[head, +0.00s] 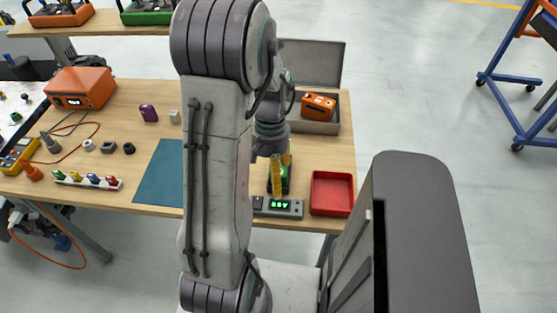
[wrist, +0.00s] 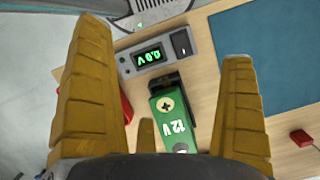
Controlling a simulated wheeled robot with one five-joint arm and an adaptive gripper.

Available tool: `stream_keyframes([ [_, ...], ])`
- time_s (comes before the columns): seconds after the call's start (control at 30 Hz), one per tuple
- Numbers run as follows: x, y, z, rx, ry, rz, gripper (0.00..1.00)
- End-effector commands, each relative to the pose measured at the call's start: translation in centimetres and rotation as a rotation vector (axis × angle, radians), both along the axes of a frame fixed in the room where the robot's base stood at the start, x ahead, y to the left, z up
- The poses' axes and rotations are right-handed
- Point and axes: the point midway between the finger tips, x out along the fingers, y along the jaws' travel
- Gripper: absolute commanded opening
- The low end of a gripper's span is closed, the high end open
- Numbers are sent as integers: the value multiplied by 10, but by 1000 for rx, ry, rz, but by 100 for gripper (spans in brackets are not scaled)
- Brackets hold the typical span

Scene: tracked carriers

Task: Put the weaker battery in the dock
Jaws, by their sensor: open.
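A green battery marked 12 V (wrist: 172,125) stands on the table between my fingers in the wrist view, with a dark part beside it. My gripper (head: 281,172) is open around or above it; it also shows in the wrist view (wrist: 164,45). I cannot tell whether the fingers touch the battery. A grey meter (wrist: 205,42) beside the battery shows 0.0 V; it also shows in the head view (head: 296,208). An orange battery-like block (head: 318,105) lies in a grey open-lidded case (head: 334,127) behind my gripper. I cannot tell which thing is the dock.
A red tray (head: 332,175) stands right of the meter. A blue mat (head: 158,178) lies left of my arm, which hides part of the table. Farther left are an orange box (head: 80,88), a purple block (head: 148,113), cables and small parts. A shelf (head: 105,27) stands at the back.

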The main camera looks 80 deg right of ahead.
Motion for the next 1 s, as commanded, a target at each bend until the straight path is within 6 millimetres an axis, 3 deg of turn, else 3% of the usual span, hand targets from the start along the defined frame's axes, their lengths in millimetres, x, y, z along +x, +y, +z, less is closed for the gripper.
stream_keyframes([
  [0.07,-15,-19,-10,-5,-2,-33,99],
  [0.17,-18,-47,-17,-41,-3,-18,99],
  [0.3,-22,-87,-6,-140,1,15,99],
  [0.43,-24,-113,5,-215,5,54,99],
  [1.0,-26,-112,-37,-221,-1,108,99],
])
